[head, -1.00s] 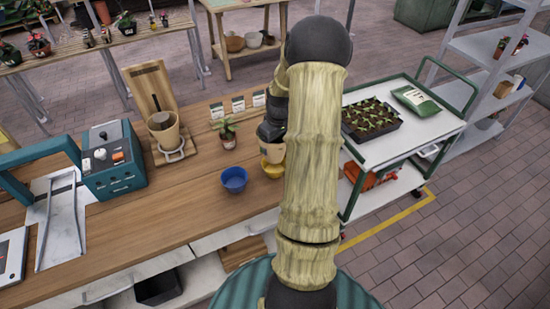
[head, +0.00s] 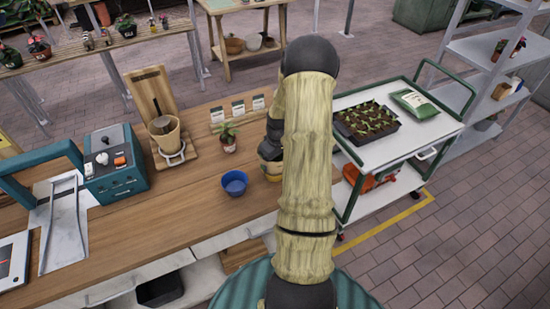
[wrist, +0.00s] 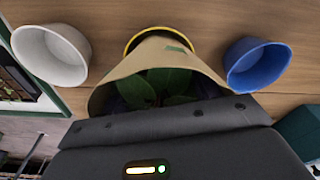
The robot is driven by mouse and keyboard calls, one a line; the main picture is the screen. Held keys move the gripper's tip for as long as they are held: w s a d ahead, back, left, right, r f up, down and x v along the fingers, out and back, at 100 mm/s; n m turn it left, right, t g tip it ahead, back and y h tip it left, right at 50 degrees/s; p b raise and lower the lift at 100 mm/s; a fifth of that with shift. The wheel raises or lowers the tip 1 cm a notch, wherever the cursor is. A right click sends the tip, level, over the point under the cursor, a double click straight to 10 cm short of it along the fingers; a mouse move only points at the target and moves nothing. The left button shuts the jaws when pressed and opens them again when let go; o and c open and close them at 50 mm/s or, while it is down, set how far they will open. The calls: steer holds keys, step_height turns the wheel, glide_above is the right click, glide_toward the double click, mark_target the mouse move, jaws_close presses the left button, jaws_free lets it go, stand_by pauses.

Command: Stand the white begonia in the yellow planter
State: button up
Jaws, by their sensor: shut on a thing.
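My gripper (head: 271,148) is shut on a tan paper-like sleeve (wrist: 165,62), held over the yellow planter (head: 270,174). Green leaves (wrist: 158,86) show inside the sleeve's wide mouth in the wrist view; I see no white flowers. A curved yellow rim (wrist: 160,31) shows just behind the sleeve. The sleeve's lower end is hidden, so I cannot tell whether it touches the planter's floor. My arm covers part of the planter's right side in the head view.
A blue pot (head: 233,182) stands left of the yellow planter. A white pot (wrist: 50,55) shows in the wrist view. A small potted plant (head: 227,136) and seed packets (head: 238,108) stand behind. A trolley (head: 428,130) with seedlings is at the right.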

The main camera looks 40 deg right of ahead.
mark_target(277, 164)
steer(key=shift+f, duration=0.3)
steer(key=o, duration=1.1)
steer(key=shift+o, duration=0.2)
steer(key=shift+r, duration=0.5)
steer(key=shift+d+r, duration=0.1)
steer(key=shift+r, duration=0.2)
step_height(277, 164, up, 11)
steer(key=s+b, duration=0.1)
steer(key=b, duration=0.2)
steer(key=shift+s, duration=0.25)
